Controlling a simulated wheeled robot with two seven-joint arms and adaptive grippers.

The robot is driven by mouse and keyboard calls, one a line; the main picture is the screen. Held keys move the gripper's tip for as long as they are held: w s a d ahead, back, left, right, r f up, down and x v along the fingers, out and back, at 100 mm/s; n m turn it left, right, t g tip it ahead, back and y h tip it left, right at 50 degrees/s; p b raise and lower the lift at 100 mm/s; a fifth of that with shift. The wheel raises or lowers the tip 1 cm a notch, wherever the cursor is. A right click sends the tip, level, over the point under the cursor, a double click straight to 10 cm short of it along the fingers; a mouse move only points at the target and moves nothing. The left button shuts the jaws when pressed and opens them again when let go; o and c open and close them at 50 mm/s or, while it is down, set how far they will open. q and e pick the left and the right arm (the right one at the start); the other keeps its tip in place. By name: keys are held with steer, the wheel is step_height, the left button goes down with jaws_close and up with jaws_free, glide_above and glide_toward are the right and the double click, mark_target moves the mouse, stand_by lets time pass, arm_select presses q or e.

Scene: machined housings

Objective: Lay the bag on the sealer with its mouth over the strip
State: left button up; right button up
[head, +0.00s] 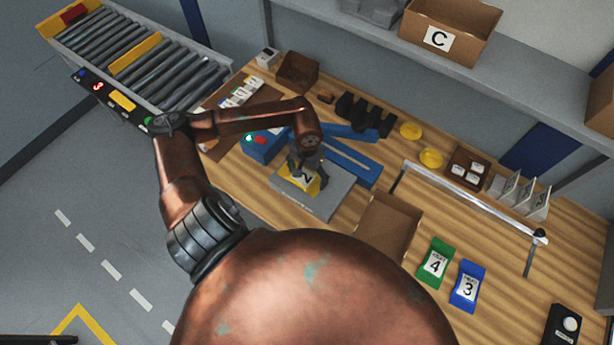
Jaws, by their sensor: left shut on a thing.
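My left gripper (306,163) reaches down from the copper left arm and is shut on a yellow bag (309,184) with a white label, which seems to read 2. The bag is over the grey plate (327,204) in front of the blue sealer (262,147). A long blue bar (352,161) of the sealer runs behind the bag to the right. The gripper hides the bag's upper end, so I cannot tell where its mouth lies against the strip, or whether the bag touches the plate. My right gripper is out of view.
A green bag (435,262) marked 4 and a blue bag (467,287) marked 3 lie at the right. An open cardboard box (388,228) stands right of the grey plate. A metal rail (470,200) crosses the bench. A roller conveyor (135,60) is at the upper left.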

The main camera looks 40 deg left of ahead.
arm_select(q)
steer(key=shift+f, duration=0.7)
steer(key=shift+f, duration=0.25)
steer(key=o, duration=1.2)
steer(key=shift+r, duration=0.1)
